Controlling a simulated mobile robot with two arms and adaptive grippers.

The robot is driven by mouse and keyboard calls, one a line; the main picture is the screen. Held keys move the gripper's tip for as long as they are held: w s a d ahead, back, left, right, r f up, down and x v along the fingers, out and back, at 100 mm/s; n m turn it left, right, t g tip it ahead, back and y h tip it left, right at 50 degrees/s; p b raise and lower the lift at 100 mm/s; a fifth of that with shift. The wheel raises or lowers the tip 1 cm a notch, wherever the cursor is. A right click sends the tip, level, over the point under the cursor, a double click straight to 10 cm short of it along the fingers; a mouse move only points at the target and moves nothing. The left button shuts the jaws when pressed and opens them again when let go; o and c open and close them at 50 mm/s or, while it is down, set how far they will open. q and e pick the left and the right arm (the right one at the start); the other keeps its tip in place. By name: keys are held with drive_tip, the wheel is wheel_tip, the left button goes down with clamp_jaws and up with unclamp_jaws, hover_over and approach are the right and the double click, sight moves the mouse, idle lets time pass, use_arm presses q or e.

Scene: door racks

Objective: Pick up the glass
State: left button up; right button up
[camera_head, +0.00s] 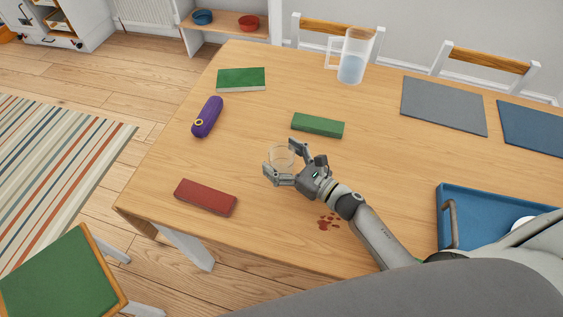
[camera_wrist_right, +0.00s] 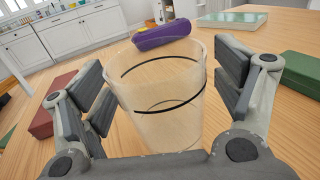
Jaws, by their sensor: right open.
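A clear glass (camera_head: 281,156) stands upright on the wooden table, near the table's middle in the head view. In the right wrist view the glass (camera_wrist_right: 158,100) is large, with a dark ring around it. My right gripper (camera_head: 287,162) is open, with its fingers on either side of the glass. In the right wrist view the gripper (camera_wrist_right: 160,92) shows a small gap between its left finger and the glass; on the right the finger is close to the glass, and I cannot tell whether it touches. My left gripper is not in view.
Around the glass lie a green box (camera_head: 318,125), a red box (camera_head: 205,197), a purple case (camera_head: 207,117) and a green book (camera_head: 241,79). A pitcher (camera_head: 352,57) stands at the back. A blue tray (camera_head: 446,228) is at the right. Reddish spots (camera_head: 328,221) mark the table near my arm.

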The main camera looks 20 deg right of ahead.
drive_tip(key=c, duration=1.2)
drive_tip(key=shift+r, duration=0.15)
